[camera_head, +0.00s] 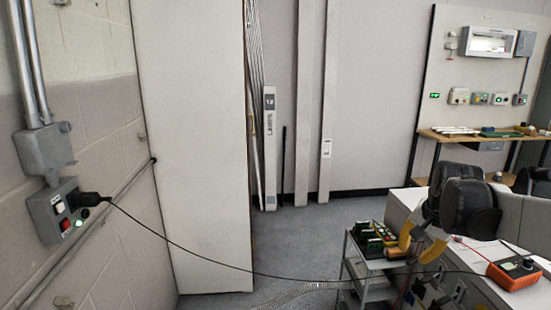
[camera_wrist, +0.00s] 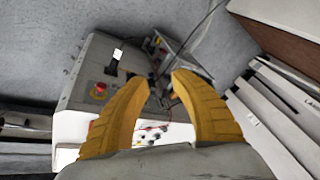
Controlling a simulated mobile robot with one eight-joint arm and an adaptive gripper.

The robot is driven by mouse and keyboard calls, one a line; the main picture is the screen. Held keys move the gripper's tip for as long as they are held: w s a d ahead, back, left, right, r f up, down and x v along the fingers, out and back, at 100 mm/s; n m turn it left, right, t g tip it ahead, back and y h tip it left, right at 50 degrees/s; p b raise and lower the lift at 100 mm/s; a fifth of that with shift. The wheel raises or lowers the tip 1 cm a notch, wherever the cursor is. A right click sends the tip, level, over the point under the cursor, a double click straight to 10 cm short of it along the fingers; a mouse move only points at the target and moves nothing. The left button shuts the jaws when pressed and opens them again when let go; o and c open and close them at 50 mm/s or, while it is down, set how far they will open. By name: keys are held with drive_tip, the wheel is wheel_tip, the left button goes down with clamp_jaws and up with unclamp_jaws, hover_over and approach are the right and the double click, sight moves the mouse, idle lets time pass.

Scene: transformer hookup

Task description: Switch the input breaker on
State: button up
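My gripper (camera_head: 414,248) is at the lower right in the head view, over the bench and cart area. In the wrist view its two yellow fingers (camera_wrist: 161,82) stand apart with nothing between them. No input breaker is clearly labelled. A white panel box with a window (camera_head: 490,42) hangs on the back-right board, with several small switch boxes (camera_head: 480,98) below it, far from my gripper; their switch positions are too small to read.
A black cable (camera_head: 180,245) runs from the plug across to the right. A cart (camera_head: 352,266) with circuit boards and an orange meter (camera_head: 514,273) on a white bench stand at the lower right. A wooden shelf (camera_head: 450,138) is below the board. A tall pale panel (camera_head: 195,140) stands left; grey floor (camera_head: 290,240) is open mid-view.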

drive_tip(key=s+a+f+n+t, duration=0.25)
drive_tip(key=s+a+n, duration=0.65)
drive_tip(key=s+a, duration=1)
drive_tip(key=w+d+r+m+p, duration=0.2)
drive_tip(key=w+d+r+m, duration=0.25)
drive_tip(key=w+d, duration=0.55)
drive_tip(key=m+g+h+p, duration=0.2)
drive_tip(key=m+g+h, duration=0.15)
drive_tip(key=m, duration=0.85)
hover_over(447, 298)
drive_tip(key=s+a, duration=0.2)
drive_tip(key=a, duration=0.1)
wheel_tip(447, 298, down, 24)
drive_tip(key=shift+g, duration=0.4)
drive_tip(key=b+x, duration=0.4)
drive_tip(key=x, duration=0.6)
drive_tip(key=shift+w+f, duration=0.1)
drive_tip(key=shift+f, duration=0.1)
